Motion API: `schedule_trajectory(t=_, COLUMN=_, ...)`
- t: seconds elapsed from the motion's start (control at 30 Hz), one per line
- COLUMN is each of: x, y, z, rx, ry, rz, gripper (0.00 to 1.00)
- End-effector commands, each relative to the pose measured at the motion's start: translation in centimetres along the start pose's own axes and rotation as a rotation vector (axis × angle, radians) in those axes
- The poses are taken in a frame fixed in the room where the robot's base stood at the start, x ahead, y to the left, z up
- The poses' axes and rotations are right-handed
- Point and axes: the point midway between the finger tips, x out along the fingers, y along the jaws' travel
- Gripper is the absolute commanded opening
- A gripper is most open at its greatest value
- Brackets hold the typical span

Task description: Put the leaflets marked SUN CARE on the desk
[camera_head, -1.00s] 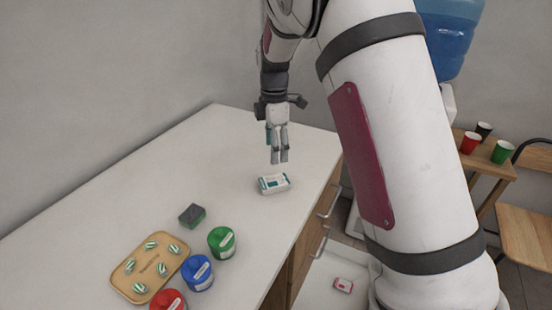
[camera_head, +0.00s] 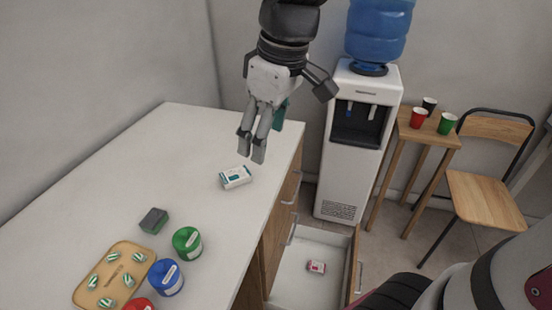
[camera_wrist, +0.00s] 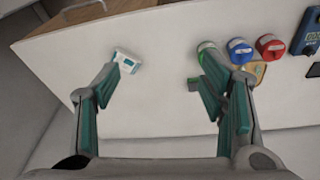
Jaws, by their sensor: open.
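A small white and teal packet (camera_head: 235,178) lies flat on the white counter (camera_head: 140,150) near its right edge; it also shows in the wrist view (camera_wrist: 128,60). A small pink and white packet (camera_head: 316,267) lies inside the open drawer. The print on both is too small to read, so I cannot tell which thing is marked SUN CARE. No other leaflets and no separate desk can be made out. My gripper (camera_head: 251,154) is open and empty above the counter, by the teal packet and not touching it. Its fingers also show spread in the wrist view (camera_wrist: 162,75).
The drawer (camera_head: 285,275) stands open beside the counter. A tan tray (camera_head: 95,262) with several striped sweets, a sponge (camera_head: 153,220) and green (camera_head: 187,242), blue (camera_head: 166,277) and red tubs stand at front left. A water cooler (camera_head: 360,115), cup table and chair are at right.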

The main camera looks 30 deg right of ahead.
Motion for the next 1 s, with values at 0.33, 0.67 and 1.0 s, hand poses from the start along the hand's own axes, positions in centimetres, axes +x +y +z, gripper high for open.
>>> schedule_trajectory(t=0.33, x=-1.6, y=-5.9, z=8.9, rx=0.425, ry=0.083, rz=0.091, gripper=0.64)
schedule_trajectory(t=0.67, x=-1.0, y=-7.5, z=11.7, rx=0.578, ry=0.112, rz=0.126, gripper=0.64)
schedule_trajectory(t=1.0, x=-1.8, y=-7.5, z=11.6, rx=0.576, ry=0.12, rz=0.128, gripper=0.64)
